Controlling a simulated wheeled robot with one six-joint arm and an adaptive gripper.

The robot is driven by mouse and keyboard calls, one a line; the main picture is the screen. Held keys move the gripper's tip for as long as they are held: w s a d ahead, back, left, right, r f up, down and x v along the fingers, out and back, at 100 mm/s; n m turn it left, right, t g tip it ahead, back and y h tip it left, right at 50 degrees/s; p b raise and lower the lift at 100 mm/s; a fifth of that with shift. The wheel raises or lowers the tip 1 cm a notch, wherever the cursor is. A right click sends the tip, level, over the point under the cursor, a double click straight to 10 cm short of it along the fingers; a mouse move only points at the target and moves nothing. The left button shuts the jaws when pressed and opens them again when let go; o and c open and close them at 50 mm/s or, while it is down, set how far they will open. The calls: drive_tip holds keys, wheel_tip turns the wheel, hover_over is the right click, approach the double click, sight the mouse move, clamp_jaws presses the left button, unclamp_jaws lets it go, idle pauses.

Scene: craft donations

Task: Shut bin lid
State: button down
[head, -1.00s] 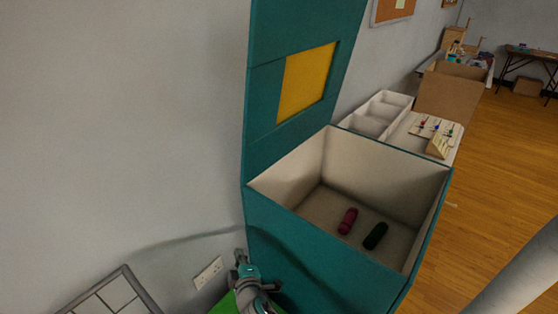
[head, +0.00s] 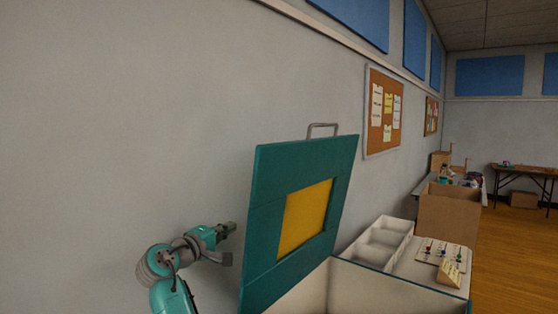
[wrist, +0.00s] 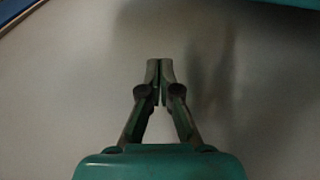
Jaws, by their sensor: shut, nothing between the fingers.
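The teal bin lid (head: 262,212) stands raised, tilted, with a yellow panel in its middle and a metal handle (head: 323,128) on its top edge. The open bin (head: 345,285) shows below it, its pale inside partly in view and its lower part cut off by the frame. My gripper (head: 231,227) is to the left of the lid, close to its left edge, and appears apart from it. In the wrist view my gripper (wrist: 160,72) is shut and empty, facing a plain grey surface. A teal edge (wrist: 270,3) shows at the wrist view's top right.
The wall (head: 120,120) runs behind the lid. A white divided tray (head: 381,240) and a board with coloured pegs (head: 432,258) are right of the lid. A cardboard box (head: 448,212) and a folding table (head: 525,172) stand farther back. Wooden floor is open at the right.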

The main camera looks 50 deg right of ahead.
drive_tip(key=s+d+r+m+g, duration=0.1)
drive_tip(key=s+r+m+g, duration=0.25)
drive_tip(key=r, duration=1.15)
drive_tip(key=m+g, duration=0.2)
drive_tip(key=g, duration=0.2)
approach(280, 144)
drive_tip(key=w+d, duration=0.4)
drive_tip(key=d, duration=0.3)
drive_tip(key=s+d, duration=0.1)
drive_tip(key=d, duration=0.2)
drive_tip(key=d+f, duration=0.1)
drive_tip(key=d, duration=0.2)
drive_tip(key=shift+s+d, duration=0.35)
drive_tip(key=shift+d, duration=0.05)
drive_tip(key=shift+s, duration=0.1)
